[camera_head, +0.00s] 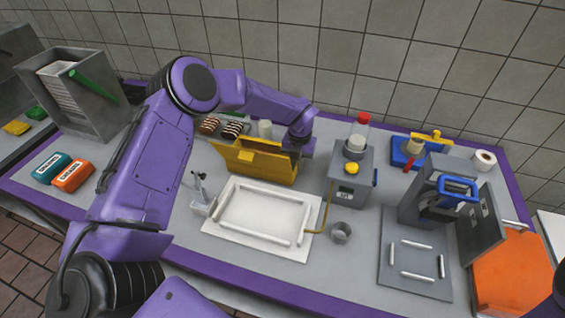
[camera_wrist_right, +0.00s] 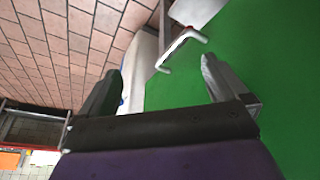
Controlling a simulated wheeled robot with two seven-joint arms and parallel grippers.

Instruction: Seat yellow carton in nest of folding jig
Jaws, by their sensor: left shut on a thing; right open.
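The yellow carton (camera_head: 252,163) stands behind the white board, an open box with a raised flap. My left gripper (camera_head: 296,146) is shut on its upper right edge; its fingertips are mostly hidden. The white board (camera_head: 213,229) has white rails framing a rectangular nest, which looks empty. A grey plate (camera_head: 397,283) with shorter white rails lies further right, also empty. I cannot tell for sure which is the folding jig. My right gripper (camera_wrist_right: 158,82) is open with nothing between its fingers, over a green surface in the right wrist view.
A grey dispenser (camera_head: 345,188) with a red-capped bottle and bent tube stands right of the white board, beside a small metal cup (camera_head: 341,232). A small clamp (camera_head: 202,200) stands at the board's left. Teal (camera_head: 52,168) and orange (camera_head: 73,176) packs lie far left.

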